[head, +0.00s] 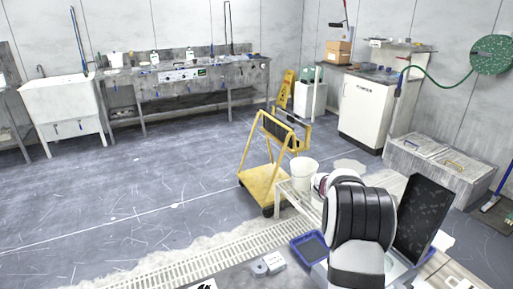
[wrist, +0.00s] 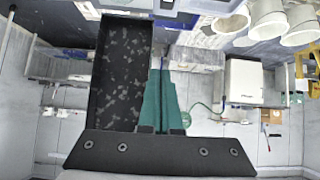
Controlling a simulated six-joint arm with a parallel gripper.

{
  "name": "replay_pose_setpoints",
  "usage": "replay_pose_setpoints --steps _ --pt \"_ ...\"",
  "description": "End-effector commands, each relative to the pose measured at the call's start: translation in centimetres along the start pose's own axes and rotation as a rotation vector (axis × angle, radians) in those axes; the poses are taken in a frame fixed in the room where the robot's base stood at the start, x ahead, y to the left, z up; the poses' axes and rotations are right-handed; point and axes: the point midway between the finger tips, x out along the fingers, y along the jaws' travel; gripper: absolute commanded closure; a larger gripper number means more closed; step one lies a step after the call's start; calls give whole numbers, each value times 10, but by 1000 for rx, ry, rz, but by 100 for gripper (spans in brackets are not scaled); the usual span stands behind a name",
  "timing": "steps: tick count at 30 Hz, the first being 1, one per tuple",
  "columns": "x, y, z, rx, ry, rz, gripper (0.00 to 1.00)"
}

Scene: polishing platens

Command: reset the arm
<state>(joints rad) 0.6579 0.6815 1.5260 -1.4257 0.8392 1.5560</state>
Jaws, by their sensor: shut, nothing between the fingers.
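My gripper (wrist: 160,72) shows in the wrist view as two teal fingers side by side, reaching up from a dark mount. The fingers are shut with nothing between them. In the head view my arm rises at the lower right, and its black and white links hide the gripper. A tall black panel with grey speckles (head: 421,217) stands tilted just right of the arm in the head view. The same panel (wrist: 118,70) appears just left of the fingers in the wrist view; I cannot tell how far apart they are.
A blue tray (head: 296,243) and a small grey-white device (head: 268,264) lie on the near bench, left of my arm. A white bucket (head: 304,168) and a yellow cart (head: 262,184) stand beyond. A grey lidded chest (head: 432,180) is behind the panel. The floor at left is open.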

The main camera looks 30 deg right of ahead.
Motion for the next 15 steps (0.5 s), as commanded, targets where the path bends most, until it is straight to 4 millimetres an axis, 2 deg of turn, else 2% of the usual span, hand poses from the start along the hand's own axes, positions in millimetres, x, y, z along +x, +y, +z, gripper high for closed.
replay_pose_setpoints --steps 2,5,6,8,9,12,15 --pt "-44 0 11 -51 -48 -11 100" --pt "-132 20 53 -189 -194 -37 100" --pt "-167 34 76 -259 -265 -58 100" --pt "-215 59 111 -370 -375 -101 100" --pt "-245 78 136 -446 -450 -140 100" --pt "-309 129 196 -640 -632 -262 100" --pt "-353 177 245 -808 -782 -395 100"
